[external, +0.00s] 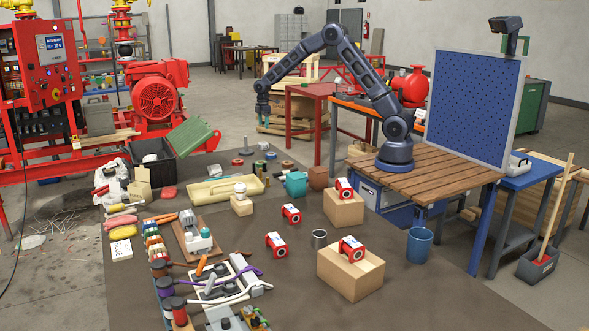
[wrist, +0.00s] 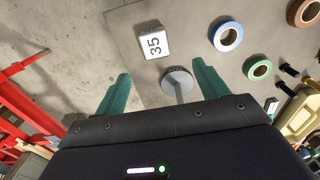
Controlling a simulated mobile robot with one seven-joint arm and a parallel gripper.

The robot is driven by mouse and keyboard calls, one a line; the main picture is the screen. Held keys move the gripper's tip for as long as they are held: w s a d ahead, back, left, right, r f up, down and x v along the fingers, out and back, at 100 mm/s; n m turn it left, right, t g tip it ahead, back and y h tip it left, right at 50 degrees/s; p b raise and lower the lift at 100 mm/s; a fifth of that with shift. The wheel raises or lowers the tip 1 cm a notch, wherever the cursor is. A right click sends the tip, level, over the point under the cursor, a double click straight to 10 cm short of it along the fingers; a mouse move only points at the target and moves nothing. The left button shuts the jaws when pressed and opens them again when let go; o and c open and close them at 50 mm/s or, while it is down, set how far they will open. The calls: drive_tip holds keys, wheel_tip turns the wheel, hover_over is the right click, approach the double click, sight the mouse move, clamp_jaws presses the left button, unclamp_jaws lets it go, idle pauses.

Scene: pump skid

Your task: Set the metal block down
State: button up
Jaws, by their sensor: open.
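My gripper (external: 262,110) is high above the far end of the dark table, pointing down. In the wrist view its two teal fingers (wrist: 160,70) are apart with nothing held between them.
Tape rolls, blue (wrist: 226,36), green (wrist: 259,68) and brown (wrist: 304,12), lie to the right of the block. Bare table surrounds the block.

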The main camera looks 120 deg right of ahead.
drive_tip(key=w+a+r+t+h, duration=0.1)
drive_tip(key=w+a+r, duration=0.2)
drive_tip(key=a+r, duration=0.8)
drive_tip(key=w+a+r, duration=0.2)
drive_tip(key=a+r, duration=0.5)
drive_tip(key=a, duration=0.8)
drive_tip(key=s+a+r+t, duration=0.1)
drive_tip(key=s+a+r, duration=0.25)
drive_tip(key=a, duration=0.55)
drive_tip(key=s+a+r, duration=0.3)
drive_tip(key=a+r, duration=0.1)
drive_tip(key=a, duration=0.6)
drive_tip(key=s+a+t+y, duration=0.1)
drive_tip(key=s+a+t, duration=0.1)
drive_tip(key=s+a, duration=1.5)
drive_tip(key=shift+s+f+t, duration=0.3)
drive_tip(key=shift+s+f, duration=0.1)
drive_tip(key=shift+s, duration=0.4)
